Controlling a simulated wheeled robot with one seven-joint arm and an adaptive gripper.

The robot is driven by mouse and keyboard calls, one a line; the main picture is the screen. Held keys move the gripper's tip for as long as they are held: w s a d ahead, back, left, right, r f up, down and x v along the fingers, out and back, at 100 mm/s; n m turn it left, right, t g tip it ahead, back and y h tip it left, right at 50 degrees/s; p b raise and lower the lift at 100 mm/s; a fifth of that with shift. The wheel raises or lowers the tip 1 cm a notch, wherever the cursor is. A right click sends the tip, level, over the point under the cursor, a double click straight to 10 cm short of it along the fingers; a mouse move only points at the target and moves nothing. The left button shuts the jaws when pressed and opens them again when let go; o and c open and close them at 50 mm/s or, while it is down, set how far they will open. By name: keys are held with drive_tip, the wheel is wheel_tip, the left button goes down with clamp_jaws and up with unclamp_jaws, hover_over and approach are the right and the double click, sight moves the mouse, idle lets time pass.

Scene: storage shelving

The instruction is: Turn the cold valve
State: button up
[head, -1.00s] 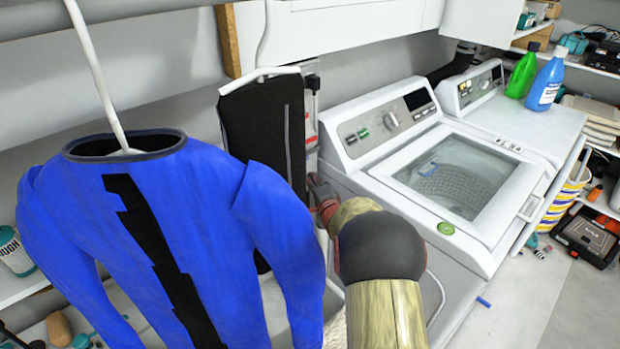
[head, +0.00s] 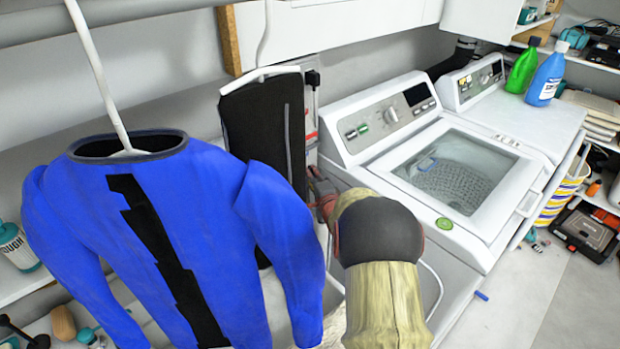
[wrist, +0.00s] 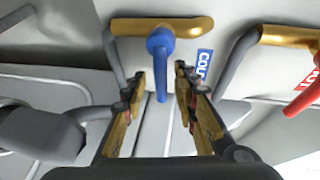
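The cold valve's blue handle (wrist: 160,62) hangs under a brass pipe in the wrist view, with its lever pointing down in the picture. A blue label (wrist: 204,63) is on the wall beside it. My gripper (wrist: 160,84) is open, and one finger stands on each side of the blue lever. The lever's lower end lies between the fingertips, with a gap visible on both sides. I cannot tell whether the fingers reach it in depth. In the head view my gripper (head: 320,188) is partly hidden by my arm, and the valve cannot be made out.
A red valve handle (wrist: 303,95) on another brass pipe is at the right of the wrist view. In the head view, a blue shirt (head: 150,230) and a dark garment (head: 262,130) hang left of my arm. A white washer (head: 385,120) stands to the right.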

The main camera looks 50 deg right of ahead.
wheel_tip(320, 180, up, 10)
idle(0.6)
